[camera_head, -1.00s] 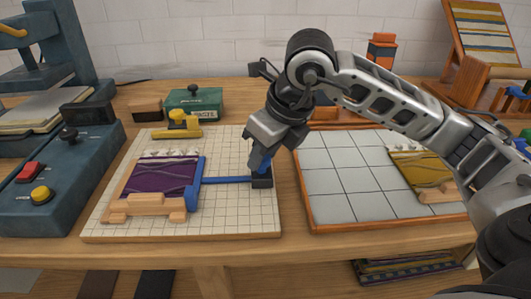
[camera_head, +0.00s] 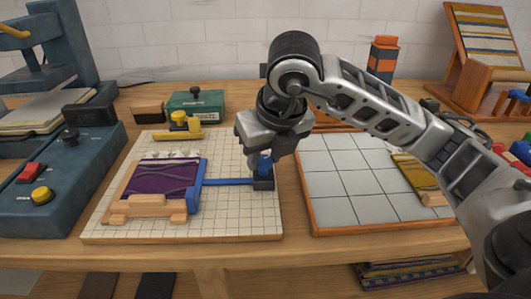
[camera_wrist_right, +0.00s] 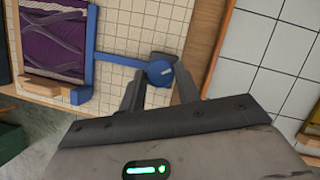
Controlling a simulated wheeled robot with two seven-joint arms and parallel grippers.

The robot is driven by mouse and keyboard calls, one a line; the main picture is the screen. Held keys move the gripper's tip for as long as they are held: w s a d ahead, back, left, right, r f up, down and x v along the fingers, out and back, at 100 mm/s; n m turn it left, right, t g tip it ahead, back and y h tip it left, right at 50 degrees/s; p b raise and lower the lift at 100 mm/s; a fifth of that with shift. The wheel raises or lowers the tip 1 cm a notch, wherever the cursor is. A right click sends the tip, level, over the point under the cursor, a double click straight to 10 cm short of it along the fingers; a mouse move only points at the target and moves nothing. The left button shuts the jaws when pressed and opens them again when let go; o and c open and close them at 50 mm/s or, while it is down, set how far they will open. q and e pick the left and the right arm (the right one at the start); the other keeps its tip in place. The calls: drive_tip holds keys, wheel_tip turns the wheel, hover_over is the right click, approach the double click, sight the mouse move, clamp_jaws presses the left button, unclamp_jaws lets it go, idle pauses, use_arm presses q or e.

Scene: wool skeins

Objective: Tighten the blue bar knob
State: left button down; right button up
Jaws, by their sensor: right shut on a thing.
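The blue bar knob (camera_head: 264,166) sits on a dark block (camera_head: 262,184) at the right end of a blue bar (camera_head: 228,182). The bar runs left to a blue upright piece (camera_head: 195,185) beside purple woven cloth (camera_head: 158,181) on a gridded board (camera_head: 120,235). My right gripper (camera_head: 261,160) points down over the knob and is shut on it. In the right wrist view the round knob (camera_wrist_right: 160,73), with a pale mark, lies between the two finger tips (camera_wrist_right: 160,88). My left gripper is in neither view.
A yellow knobbed clamp (camera_head: 178,122) stands at the board's back edge. A blue press panel (camera_head: 62,185) with red and yellow buttons is at left. A wood-framed tiled board (camera_head: 350,190) lies right, with yellow cloth (camera_head: 415,170). A green box (camera_head: 195,104) stands behind.

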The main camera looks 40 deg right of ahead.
drive_tip(key=o, duration=1)
drive_tip(key=shift+c, duration=0.2)
drive_tip(key=shift+r, duration=0.1)
use_arm(q)
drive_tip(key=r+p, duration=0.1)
drive_tip(key=p, duration=0.1)
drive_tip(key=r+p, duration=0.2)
drive_tip(key=p, duration=0.1)
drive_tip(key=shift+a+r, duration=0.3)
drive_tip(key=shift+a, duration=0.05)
use_arm(e)
drive_tip(key=v, duration=1.5)
drive_tip(key=shift+r, duration=0.35)
drive_tip(key=shift+s, duration=0.1)
